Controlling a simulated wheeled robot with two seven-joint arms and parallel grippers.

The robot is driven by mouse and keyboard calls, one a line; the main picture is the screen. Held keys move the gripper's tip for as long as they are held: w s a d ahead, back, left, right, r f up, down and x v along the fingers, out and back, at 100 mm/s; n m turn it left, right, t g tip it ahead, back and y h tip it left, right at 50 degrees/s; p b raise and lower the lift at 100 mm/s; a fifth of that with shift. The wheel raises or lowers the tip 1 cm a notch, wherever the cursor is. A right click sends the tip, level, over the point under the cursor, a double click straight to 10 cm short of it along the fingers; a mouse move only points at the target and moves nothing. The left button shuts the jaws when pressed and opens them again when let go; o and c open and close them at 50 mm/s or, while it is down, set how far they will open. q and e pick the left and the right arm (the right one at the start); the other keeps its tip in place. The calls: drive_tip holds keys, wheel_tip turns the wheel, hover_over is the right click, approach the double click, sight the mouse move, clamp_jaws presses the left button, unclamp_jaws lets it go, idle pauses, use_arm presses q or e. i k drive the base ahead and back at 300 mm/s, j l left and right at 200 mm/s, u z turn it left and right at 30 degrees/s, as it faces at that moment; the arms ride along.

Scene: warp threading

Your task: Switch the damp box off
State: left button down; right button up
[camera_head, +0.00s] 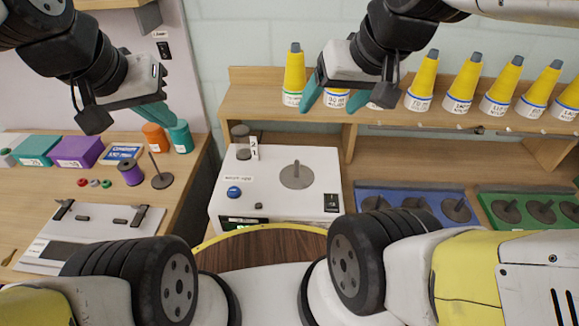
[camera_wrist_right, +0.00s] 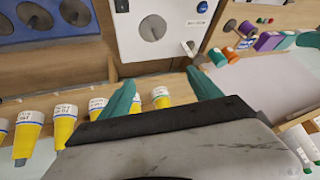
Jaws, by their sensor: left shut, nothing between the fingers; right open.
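A white box (camera_head: 275,165) stands on the middle bench with a round spindle plate, a blue button (camera_head: 234,192) and a small black switch (camera_head: 331,203) on its top. Its label is too small to read, so I cannot tell whether it is the damp box. A dark switch (camera_head: 163,48) is on the left wall under a small label. My left gripper (camera_head: 160,116) is shut and empty above the left bench, apart from the box. My right gripper (camera_head: 336,100) is open and empty, above and behind the box; the right wrist view shows the white box (camera_wrist_right: 160,38) beyond its fingers.
Several yellow cones (camera_head: 465,82) stand along the back shelf, close to my right gripper. Blue (camera_head: 400,192) and green (camera_head: 500,226) trays with dark spindles lie at right.

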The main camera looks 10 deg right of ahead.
sight(331, 199)
drive_tip(key=k+l+u, duration=0.15)
drive_tip(key=k, duration=0.8)
